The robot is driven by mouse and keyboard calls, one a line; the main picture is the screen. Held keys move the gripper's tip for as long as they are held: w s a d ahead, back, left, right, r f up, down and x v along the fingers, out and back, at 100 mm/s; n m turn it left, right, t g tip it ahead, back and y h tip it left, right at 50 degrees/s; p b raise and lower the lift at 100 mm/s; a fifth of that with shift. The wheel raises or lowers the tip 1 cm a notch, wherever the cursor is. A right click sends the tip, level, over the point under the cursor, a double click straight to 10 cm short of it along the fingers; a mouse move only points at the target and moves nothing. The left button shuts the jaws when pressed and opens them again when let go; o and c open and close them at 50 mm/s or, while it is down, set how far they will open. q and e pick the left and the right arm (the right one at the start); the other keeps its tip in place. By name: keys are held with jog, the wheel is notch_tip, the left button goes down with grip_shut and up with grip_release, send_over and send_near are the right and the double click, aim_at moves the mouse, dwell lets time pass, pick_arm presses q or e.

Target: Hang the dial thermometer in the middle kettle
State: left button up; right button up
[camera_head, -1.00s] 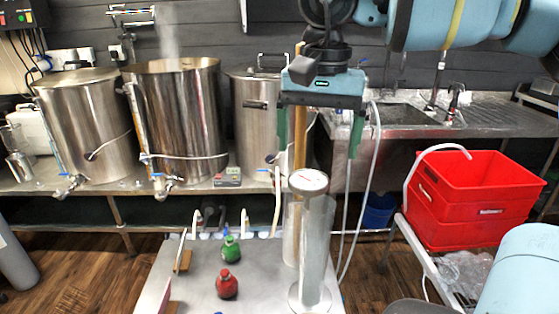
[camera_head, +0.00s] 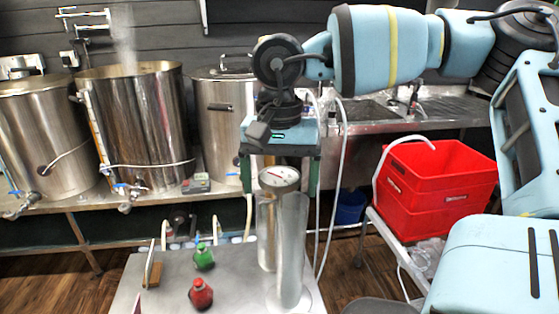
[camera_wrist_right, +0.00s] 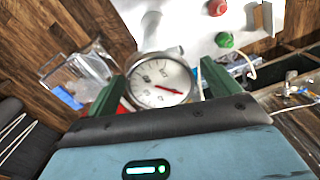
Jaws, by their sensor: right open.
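The dial thermometer (camera_head: 279,177) has a round white face with a red needle. It stands at the top of a tall cylinder (camera_head: 292,255) on the small metal table; its stem cannot be made out. My right gripper (camera_head: 279,183) is open, with its green fingers on either side of the dial. The right wrist view shows the dial (camera_wrist_right: 160,81) between the two green fingers (camera_wrist_right: 163,90); contact cannot be told. The middle kettle (camera_head: 138,115) is open on top, steaming, at the left on the bench. My left gripper is out of view.
Lidded kettles stand left (camera_head: 45,140) and right (camera_head: 215,120) of the middle one. Green (camera_head: 203,258) and red (camera_head: 201,294) bottles stand on the small table (camera_head: 150,285). A second cylinder (camera_head: 266,235) is close to the thermometer. Red crates (camera_head: 440,180) are at right.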

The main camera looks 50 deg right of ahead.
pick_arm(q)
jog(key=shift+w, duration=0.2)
pick_arm(e)
jog(key=shift+f, duration=0.6)
